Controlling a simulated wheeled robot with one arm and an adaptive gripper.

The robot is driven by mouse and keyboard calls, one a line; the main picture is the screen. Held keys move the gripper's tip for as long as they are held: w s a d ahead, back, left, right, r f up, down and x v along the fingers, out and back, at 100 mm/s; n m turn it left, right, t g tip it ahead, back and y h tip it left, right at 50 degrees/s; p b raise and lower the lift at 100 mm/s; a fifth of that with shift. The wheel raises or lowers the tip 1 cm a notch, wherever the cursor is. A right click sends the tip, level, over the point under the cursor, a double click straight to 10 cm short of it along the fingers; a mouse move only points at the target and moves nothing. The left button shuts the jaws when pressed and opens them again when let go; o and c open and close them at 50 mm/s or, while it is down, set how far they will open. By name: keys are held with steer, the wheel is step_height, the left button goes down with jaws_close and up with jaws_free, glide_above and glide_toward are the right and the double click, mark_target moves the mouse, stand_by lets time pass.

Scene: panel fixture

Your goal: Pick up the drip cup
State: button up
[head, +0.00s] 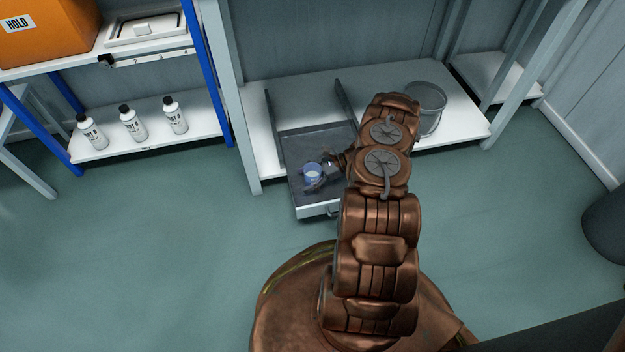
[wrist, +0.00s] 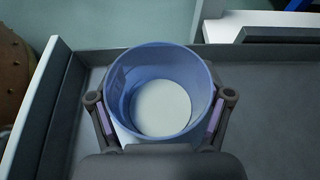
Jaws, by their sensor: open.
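The drip cup (head: 312,171) is a small blue, see-through cup with a pale round bottom. It stands upright in the pulled-out grey drawer (head: 310,198), near the drawer's front. In the wrist view the cup (wrist: 160,92) fills the middle. My gripper (head: 318,178) is open around the cup, with one finger on each side of it. In the wrist view the fingers of my gripper (wrist: 160,122) stand left and right of the cup wall. Narrow gaps seem to show, but contact is hard to tell. My arm hides part of the drawer in the head view.
The drawer's side wall (wrist: 45,110) runs close to the left of the cup in the wrist view. A grey bucket (head: 427,108) stands on the low white shelf (head: 455,112). Several white bottles (head: 132,123) stand on the left rack. An orange box (head: 45,35) sits above. Floor (head: 170,230) is clear.

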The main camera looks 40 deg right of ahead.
steer(key=c, duration=1.2)
